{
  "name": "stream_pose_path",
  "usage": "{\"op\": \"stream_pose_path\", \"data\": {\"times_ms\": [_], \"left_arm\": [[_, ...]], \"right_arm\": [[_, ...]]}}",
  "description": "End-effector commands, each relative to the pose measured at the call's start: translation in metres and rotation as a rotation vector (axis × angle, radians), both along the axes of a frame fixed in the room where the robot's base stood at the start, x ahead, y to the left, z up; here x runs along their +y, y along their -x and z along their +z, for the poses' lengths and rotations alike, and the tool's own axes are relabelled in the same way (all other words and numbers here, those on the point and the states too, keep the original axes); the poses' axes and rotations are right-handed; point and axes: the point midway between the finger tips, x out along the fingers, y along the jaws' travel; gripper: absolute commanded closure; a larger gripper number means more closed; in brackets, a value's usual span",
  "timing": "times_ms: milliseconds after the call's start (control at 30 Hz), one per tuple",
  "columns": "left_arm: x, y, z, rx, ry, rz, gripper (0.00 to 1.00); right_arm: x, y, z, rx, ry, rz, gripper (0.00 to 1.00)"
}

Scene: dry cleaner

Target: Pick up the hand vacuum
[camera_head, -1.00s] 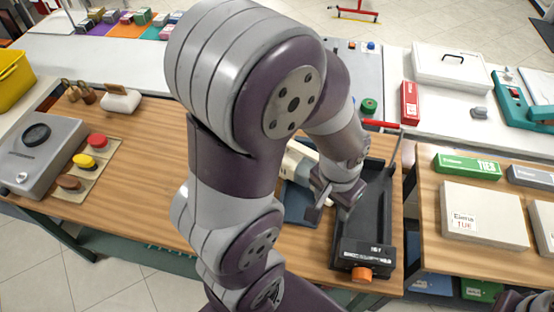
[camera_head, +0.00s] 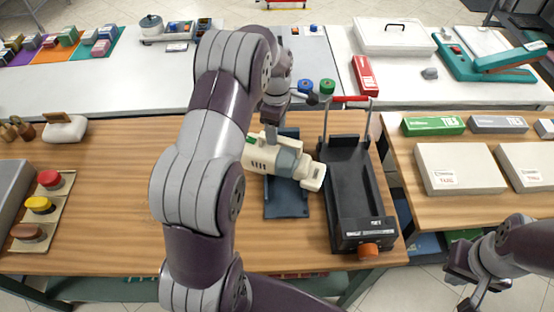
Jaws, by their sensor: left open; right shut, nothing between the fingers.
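The hand vacuum (camera_head: 287,162), cream with a grey-blue middle and a pale nozzle, lies across a dark blue tray (camera_head: 286,207) on the wooden table. Its nozzle points right, close to the black tray-like device. My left arm covers its left end. My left gripper (camera_head: 272,112) is open at the vacuum's far side, beside its upper part. Whether its fingers straddle or touch the vacuum cannot be told, as the fingertips are partly hidden. My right gripper (camera_head: 468,276) is shut and empty at the lower right, off the table's front edge.
The black device (camera_head: 350,190) with an orange knob and red-topped upright bar stands right of the vacuum. Colored buttons (camera_head: 40,204) sit at the left. White boxes (camera_head: 457,168) rest on the right table. The wood left of my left arm is mostly clear.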

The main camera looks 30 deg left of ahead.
Motion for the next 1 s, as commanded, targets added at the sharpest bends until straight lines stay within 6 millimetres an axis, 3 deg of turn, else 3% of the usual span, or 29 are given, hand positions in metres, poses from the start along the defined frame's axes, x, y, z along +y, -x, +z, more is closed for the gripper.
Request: {"op": "stream_pose_path", "data": {"times_ms": [133,300,1000], "left_arm": [[-0.002,-0.003,-0.024,0.006,0.002,-0.001,0.43],[-0.001,-0.003,-0.045,0.001,0.0,-0.001,0.43],[-0.001,-0.003,-0.051,0.001,0.0,-0.002,0.43]], "right_arm": [[0.0,0.0,0.017,0.0,0.0,0.0,1.0],[0.0,0.0,0.017,0.0,0.0,0.0,1.0],[0.0,0.0,0.015,0.0,0.0,0.0,1.0]]}}
